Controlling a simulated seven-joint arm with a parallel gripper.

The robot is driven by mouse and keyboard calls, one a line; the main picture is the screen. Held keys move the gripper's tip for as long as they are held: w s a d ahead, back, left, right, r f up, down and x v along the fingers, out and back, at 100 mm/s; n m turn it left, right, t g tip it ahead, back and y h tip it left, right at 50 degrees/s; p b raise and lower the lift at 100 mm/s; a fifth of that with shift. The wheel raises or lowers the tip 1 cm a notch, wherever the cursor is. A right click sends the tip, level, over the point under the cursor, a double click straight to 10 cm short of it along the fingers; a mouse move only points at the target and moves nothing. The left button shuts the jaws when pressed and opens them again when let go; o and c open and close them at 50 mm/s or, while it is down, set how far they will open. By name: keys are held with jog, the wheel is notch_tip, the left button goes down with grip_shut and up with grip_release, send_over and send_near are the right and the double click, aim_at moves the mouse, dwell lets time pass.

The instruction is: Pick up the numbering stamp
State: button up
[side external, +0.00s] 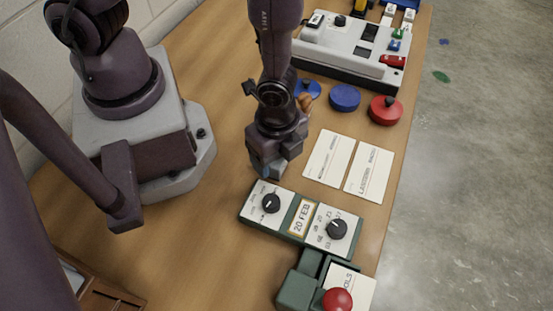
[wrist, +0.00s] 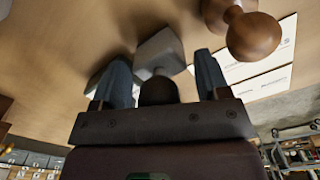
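My gripper (wrist: 163,80) points down at the table, with its two blue-grey fingers spread apart. Between and just beyond them in the wrist view is a grey block with a dark rounded knob (wrist: 158,92), probably the numbering stamp (wrist: 160,52). A gap shows on each side of the knob, so the fingers look around it but not closed on it. In the side view my gripper (side external: 267,168) is low over the table, behind the green date box, and largely hides what is beneath it.
A wooden-handled stamp (wrist: 252,35) stands close by on the right in the wrist view. The green date box (side external: 301,217) is just in front of my gripper. Two white cards (side external: 329,158) lie to the right. Blue (side external: 345,97) and red (side external: 386,111) round pads are behind.

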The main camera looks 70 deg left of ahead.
jog(key=c, duration=0.5)
jog(key=shift+c, duration=0.3)
jog(key=shift+r, duration=5)
jog(key=shift+o, duration=1.4)
jog(key=shift+c, duration=0.7)
jog(key=shift+a+f, duration=0.2)
jog(key=w+d+f+m, duration=0.1)
jog(key=w+f, duration=0.1)
jog(key=w, duration=1.4)
jog(key=shift+m, duration=0.4)
